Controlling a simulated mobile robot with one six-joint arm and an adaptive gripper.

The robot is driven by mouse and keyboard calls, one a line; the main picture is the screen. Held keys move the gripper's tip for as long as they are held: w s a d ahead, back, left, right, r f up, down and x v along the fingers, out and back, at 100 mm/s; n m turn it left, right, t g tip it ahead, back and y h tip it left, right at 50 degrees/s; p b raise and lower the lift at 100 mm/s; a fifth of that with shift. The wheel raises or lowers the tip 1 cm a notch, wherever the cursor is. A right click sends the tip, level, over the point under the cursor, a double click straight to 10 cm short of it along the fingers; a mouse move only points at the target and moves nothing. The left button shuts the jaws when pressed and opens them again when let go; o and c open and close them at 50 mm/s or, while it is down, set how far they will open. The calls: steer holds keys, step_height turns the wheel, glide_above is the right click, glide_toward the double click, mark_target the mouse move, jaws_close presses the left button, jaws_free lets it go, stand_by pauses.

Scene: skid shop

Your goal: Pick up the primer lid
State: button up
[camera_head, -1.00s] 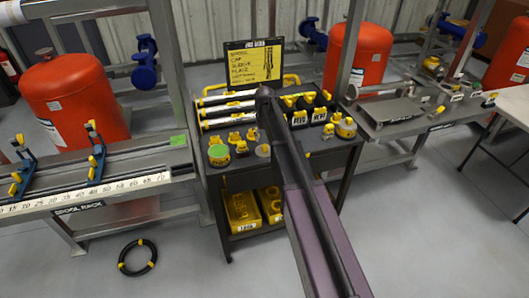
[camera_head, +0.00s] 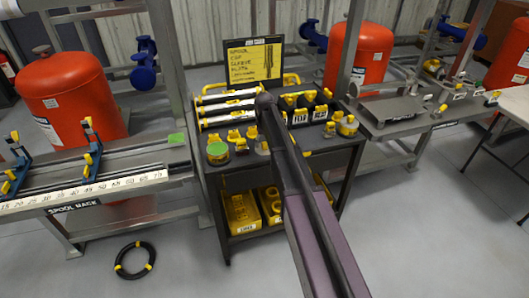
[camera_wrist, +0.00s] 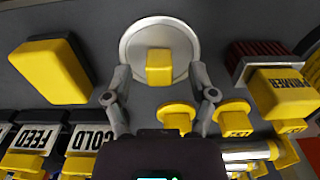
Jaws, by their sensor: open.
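A round grey disc with a square yellow knob, which looks like the primer lid (camera_wrist: 159,38), lies on the dark top of the cart. In the head view a small pale round piece with yellow on it (camera_head: 262,147), probably the same lid, shows beside my arm. My gripper (camera_wrist: 159,72) is open and empty in the wrist view. Its two fingers flank the near part of the disc, with the knob between the tips. I cannot tell the height gap or whether they touch the rim. My arm hides the gripper in the head view.
A yellow block marked PRIMER (camera_wrist: 283,92) on a dark red body stands right of the disc. A plain yellow block (camera_wrist: 52,70) is at left. Small yellow-topped pieces (camera_wrist: 233,117) sit close to the right finger. A green-topped can (camera_head: 217,150) stands on the cart's left.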

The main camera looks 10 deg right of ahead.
steer(key=shift+f+b, duration=0.35)
steer(key=shift+f, duration=0.3)
jaws_close()
